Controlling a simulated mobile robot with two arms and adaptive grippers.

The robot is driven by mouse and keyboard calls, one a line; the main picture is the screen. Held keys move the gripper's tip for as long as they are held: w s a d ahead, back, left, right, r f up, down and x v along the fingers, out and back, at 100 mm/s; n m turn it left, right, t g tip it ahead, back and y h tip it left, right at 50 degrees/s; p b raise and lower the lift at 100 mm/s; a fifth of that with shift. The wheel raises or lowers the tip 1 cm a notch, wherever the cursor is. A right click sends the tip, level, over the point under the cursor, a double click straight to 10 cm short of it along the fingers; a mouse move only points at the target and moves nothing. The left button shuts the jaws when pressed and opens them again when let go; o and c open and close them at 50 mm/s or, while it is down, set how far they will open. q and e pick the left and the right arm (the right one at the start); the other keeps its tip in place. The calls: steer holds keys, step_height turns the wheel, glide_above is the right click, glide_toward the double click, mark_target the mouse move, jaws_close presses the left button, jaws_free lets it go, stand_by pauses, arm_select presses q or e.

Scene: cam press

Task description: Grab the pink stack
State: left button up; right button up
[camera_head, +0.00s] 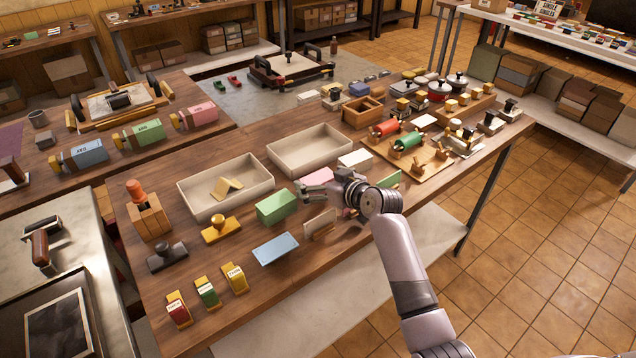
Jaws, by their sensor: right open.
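A green stack (277,207) lies to the left of the fingertips. My left gripper is not in view.
Two white trays (311,150) stand behind the stacks; the left one (226,187) holds a folded yellow piece. A blue pad (275,249) and a small upright card holder (320,222) are in front. A white stack (355,158) and a board with rollers (412,150) lie right.

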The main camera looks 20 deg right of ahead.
steer(key=c, duration=1.3)
steer(key=shift+r, duration=0.15)
